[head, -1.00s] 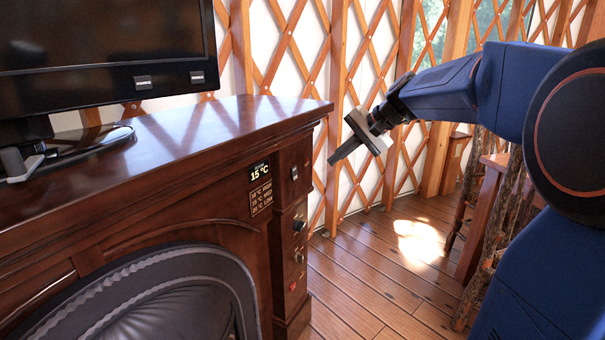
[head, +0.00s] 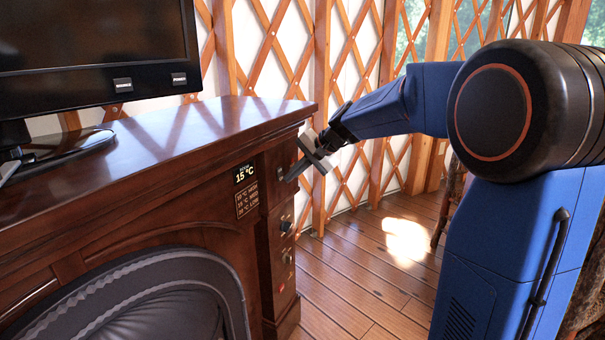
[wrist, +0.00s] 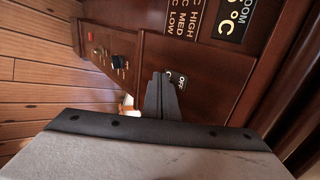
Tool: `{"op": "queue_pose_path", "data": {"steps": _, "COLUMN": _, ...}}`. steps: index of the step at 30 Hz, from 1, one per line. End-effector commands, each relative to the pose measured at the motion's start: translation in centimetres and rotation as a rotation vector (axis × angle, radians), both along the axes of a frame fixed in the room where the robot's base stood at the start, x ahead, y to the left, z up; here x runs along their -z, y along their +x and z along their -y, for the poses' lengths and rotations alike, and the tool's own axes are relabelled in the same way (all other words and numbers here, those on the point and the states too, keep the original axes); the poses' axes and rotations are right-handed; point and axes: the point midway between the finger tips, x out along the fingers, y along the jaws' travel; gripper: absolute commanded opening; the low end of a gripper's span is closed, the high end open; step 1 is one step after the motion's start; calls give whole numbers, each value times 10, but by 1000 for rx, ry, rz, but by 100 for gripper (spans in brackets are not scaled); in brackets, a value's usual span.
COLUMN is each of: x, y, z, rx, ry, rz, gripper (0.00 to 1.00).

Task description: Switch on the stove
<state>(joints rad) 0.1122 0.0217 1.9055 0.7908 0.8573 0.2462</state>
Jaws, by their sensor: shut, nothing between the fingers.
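The stove (head: 215,160) is a dark wooden cabinet with a black arched front. Its display (head: 244,173) reads 15 °C, above a HIGH/MED/LOW label (head: 247,200). A narrow control panel runs down its right end. My gripper (head: 288,177) is shut and empty, its fingertips at the upper part of this panel, covering the upper switch in the head view. In the wrist view the shut fingers (wrist: 162,98) point at a small switch (wrist: 175,78) marked OFF. They overlap its edge; I cannot tell whether they touch it. A black knob (wrist: 118,62) sits further along the panel.
A black monitor (head: 95,50) stands on the stove's top at the left. A red control (wrist: 90,37) is at the panel's far end in the wrist view. Lattice wall (head: 345,60) stands behind. Plank floor (head: 350,265) is clear right of the stove.

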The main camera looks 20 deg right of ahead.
Motion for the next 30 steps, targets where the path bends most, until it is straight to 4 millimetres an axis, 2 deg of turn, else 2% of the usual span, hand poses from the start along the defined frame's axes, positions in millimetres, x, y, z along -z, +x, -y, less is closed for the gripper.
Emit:
{"op": "queue_pose_path", "data": {"steps": 6, "x": 1, "y": 7, "z": -7, "rx": 1, "ry": 0, "rz": 0, "gripper": 0}}
{"op": "queue_pose_path", "data": {"steps": 30, "x": -1, "y": 10, "z": -9, "rx": 1, "ry": 0, "rz": 1, "gripper": 0}}
